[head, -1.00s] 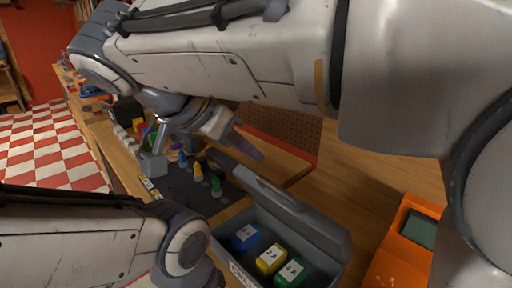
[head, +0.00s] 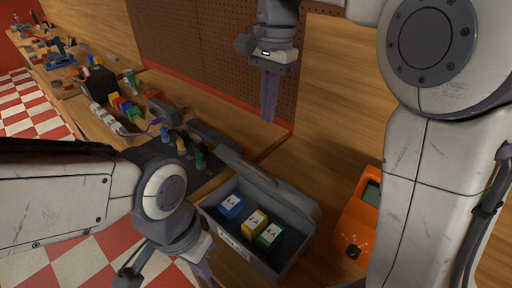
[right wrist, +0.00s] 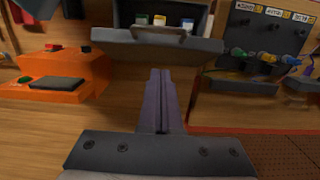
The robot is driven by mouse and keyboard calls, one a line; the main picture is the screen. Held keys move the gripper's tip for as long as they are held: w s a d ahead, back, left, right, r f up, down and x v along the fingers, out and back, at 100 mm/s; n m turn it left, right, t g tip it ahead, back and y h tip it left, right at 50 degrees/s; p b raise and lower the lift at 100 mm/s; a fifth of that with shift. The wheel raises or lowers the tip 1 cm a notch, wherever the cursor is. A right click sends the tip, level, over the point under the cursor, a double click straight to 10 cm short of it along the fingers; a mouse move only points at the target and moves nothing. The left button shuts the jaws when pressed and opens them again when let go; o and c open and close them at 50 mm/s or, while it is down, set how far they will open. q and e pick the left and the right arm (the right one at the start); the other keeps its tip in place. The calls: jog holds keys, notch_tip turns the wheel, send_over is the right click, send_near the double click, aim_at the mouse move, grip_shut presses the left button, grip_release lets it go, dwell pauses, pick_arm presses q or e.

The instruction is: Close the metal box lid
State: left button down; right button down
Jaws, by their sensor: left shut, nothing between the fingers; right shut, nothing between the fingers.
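The metal box (head: 235,243) is grey and stands on the bench with its lid (head: 262,186) raised along the far side. Blue, yellow and green labelled blocks lie inside it. In the right wrist view the lid (right wrist: 150,45) shows beyond my fingers, with the blocks above it. My right gripper (head: 268,98) points down behind the box, above the bench near the pegboard. It is shut and empty, with its purple fingers together (right wrist: 160,95) and apart from the lid. My left gripper (head: 202,270) is shut at the near left of the box, partly cut off by the frame's bottom edge.
An orange device (head: 355,222) stands right of the box. A dark panel with coloured plugs (head: 182,148) lies to its left. A brown pegboard (head: 200,45) rises behind the bench. Bare wood is clear behind the box.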

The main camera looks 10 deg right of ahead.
send_near(255, 175)
pick_arm(q)
jog(key=shift+r+p, duration=0.45)
pick_arm(e)
jog(key=shift+s+a+f, duration=0.1)
jog(key=shift+s+f, duration=0.05)
jog(key=shift+f, duration=0.35)
jog(key=shift+s+a+f, duration=0.1)
jog(key=shift+s+f, duration=0.05)
jog(key=shift+f, duration=0.4)
jog(key=shift+a, duration=0.1)
